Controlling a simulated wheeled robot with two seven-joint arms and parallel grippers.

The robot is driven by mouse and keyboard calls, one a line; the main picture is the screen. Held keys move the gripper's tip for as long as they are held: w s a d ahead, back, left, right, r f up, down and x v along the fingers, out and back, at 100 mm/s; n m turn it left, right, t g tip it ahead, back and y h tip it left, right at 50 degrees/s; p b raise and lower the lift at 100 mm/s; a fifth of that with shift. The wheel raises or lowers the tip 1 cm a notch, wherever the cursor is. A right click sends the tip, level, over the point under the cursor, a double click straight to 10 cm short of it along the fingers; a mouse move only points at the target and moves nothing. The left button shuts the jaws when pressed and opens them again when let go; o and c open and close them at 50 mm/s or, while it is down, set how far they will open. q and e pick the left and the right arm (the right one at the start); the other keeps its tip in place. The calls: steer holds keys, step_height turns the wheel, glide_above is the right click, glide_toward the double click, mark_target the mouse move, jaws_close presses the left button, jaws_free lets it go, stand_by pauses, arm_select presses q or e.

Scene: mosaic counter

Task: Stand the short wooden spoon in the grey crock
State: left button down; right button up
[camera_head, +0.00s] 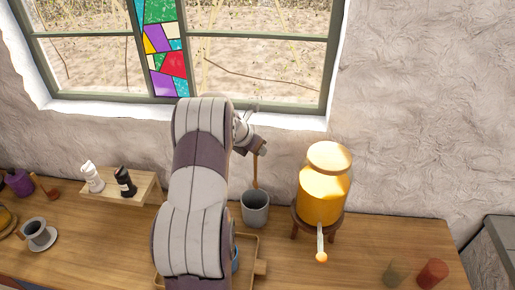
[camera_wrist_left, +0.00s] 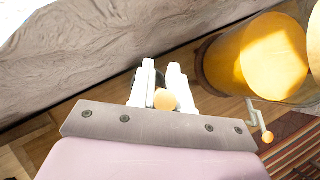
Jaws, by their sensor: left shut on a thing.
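The short wooden spoon (camera_head: 255,172) hangs upright below my left gripper (camera_head: 259,149). The gripper is shut on its upper part. In the left wrist view, the spoon's pale round end (camera_wrist_left: 165,100) shows between the two white fingers of my left gripper (camera_wrist_left: 163,88). The grey crock (camera_head: 255,210) stands on the counter directly beneath. The spoon's lower end is at the crock's mouth, near its back rim; I cannot tell whether it is inside. My left arm covers the counter left of the crock. My right gripper is not in view.
A yellow drink dispenser (camera_head: 323,190) on a wooden stand is close right of the crock. A wooden tray (camera_head: 247,250) lies in front, partly hidden by my arm. A small shelf (camera_head: 143,188) with two shakers stands left.

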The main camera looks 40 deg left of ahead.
mark_target(256, 157)
arm_select(q)
steer(key=f+b, duration=0.1)
steer(key=f, duration=0.1)
steer(key=f+b, duration=0.1)
steer(key=shift+s+a+f+b, duration=0.2)
steer(key=shift+a+f+b, duration=0.05)
steer(key=shift+b, duration=0.1)
step_height(256, 157, down, 8)
steer(key=b, duration=0.6)
steer(key=shift+f, duration=0.2)
steer(key=shift+w+d, duration=0.1)
steer(key=c, duration=1)
jaws_free()
steer(key=b+v, duration=0.1)
steer(key=v, duration=1.1)
steer(key=shift+r+b, duration=0.3)
steer(key=shift+b, duration=0.1)
